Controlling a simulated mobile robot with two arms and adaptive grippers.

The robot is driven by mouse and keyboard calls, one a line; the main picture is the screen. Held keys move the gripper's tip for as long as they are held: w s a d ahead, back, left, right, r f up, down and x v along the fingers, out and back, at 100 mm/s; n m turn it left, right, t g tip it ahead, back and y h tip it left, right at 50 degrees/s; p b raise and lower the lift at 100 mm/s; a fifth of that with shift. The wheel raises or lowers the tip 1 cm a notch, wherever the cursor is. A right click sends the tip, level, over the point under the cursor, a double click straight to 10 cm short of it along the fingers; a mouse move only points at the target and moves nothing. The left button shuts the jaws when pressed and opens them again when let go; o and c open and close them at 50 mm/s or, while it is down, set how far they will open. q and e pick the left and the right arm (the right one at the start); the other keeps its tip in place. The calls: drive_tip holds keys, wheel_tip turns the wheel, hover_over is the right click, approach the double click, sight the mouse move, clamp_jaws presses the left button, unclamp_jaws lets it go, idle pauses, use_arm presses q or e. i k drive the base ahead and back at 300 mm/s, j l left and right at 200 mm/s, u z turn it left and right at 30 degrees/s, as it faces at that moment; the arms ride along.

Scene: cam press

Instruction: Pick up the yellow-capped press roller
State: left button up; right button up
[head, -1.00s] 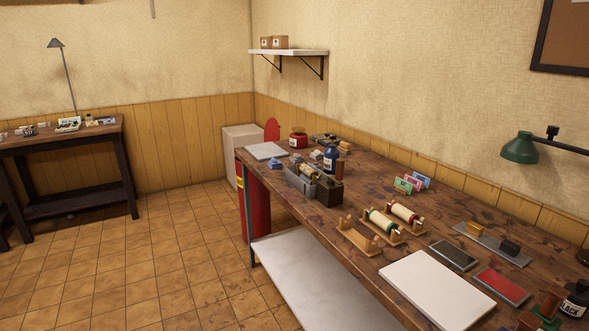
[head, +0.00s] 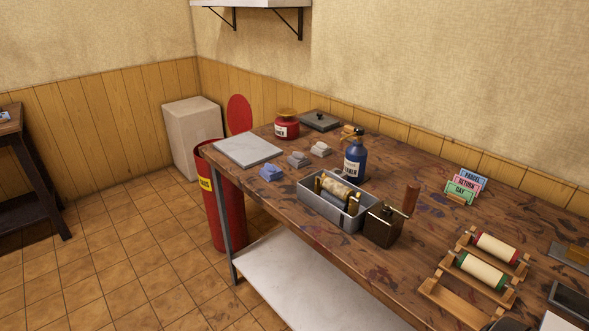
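A cream roller (head: 338,190) with brass-yellow ends lies in a grey metal tray (head: 330,213) near the front edge of the workbench. The tray wall hides its lower part. A red-capped roller (head: 495,249) and a green-capped roller (head: 482,271) rest in wooden cradles at the lower right. The front wooden cradle (head: 452,303) is empty. Neither of my grippers is in view.
A dark box with an upright handle (head: 383,226) stands right of the tray, and a blue bottle (head: 355,158) stands behind it. Folded cloths (head: 271,173) and a grey slab (head: 249,151) lie to the left. A red bin (head: 222,205) stands at the bench end.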

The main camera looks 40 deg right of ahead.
sight(341, 191)
drive_tip(key=i+j+z, duration=0.1)
drive_tip(key=i+z, duration=0.3)
drive_tip(key=i+j+z, duration=0.35)
drive_tip(key=i, duration=0.2)
drive_tip(key=l, duration=0.1)
